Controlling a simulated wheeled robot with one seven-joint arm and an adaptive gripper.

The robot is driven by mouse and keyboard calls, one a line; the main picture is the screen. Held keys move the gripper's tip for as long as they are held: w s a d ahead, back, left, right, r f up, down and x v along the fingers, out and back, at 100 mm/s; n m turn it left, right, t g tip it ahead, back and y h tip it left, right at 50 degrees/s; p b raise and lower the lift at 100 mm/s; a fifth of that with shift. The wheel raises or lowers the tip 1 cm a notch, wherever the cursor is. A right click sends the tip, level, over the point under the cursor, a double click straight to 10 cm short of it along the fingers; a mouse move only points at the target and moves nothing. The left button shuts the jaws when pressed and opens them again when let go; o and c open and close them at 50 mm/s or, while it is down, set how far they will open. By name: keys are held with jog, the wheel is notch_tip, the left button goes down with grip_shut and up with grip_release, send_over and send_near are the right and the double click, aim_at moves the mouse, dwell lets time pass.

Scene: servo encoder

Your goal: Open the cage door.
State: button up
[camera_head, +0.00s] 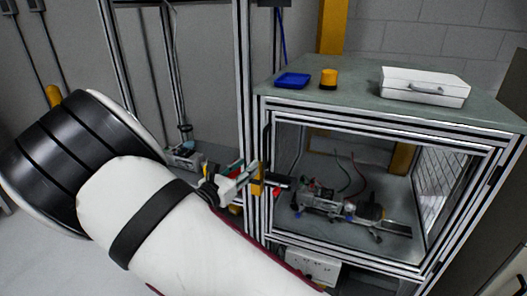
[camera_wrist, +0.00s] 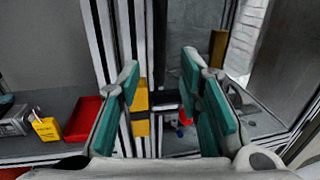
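The cage (camera_head: 345,108) is a box of aluminium profiles with a green-grey top, at the right of the head view. Its front door (camera_head: 375,140) has a metal frame around a see-through pane and looks shut. A yellow block (camera_head: 257,180) with a dark bar beside it sits at the door's left edge. The yellow block (camera_wrist: 141,108) and dark bar (camera_wrist: 166,98) also show between my fingers in the wrist view. My gripper (camera_wrist: 162,72) is open, its teal-padded fingers either side of them. In the head view my gripper (camera_head: 243,176) is close to the block; contact cannot be told.
A blue tray (camera_head: 292,80), a yellow-orange cylinder (camera_head: 328,78) and a white case (camera_head: 425,87) stand on the cage top. Equipment (camera_head: 340,205) lies inside. Upright profiles (camera_head: 243,70) stand left of the cage. A red bin (camera_wrist: 82,118) is left of my fingers.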

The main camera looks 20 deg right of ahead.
aim_at(264, 152)
jog(key=x, duration=1)
jog(key=shift+w+d, duration=0.25)
jog(key=shift+d, duration=0.1)
grip_shut()
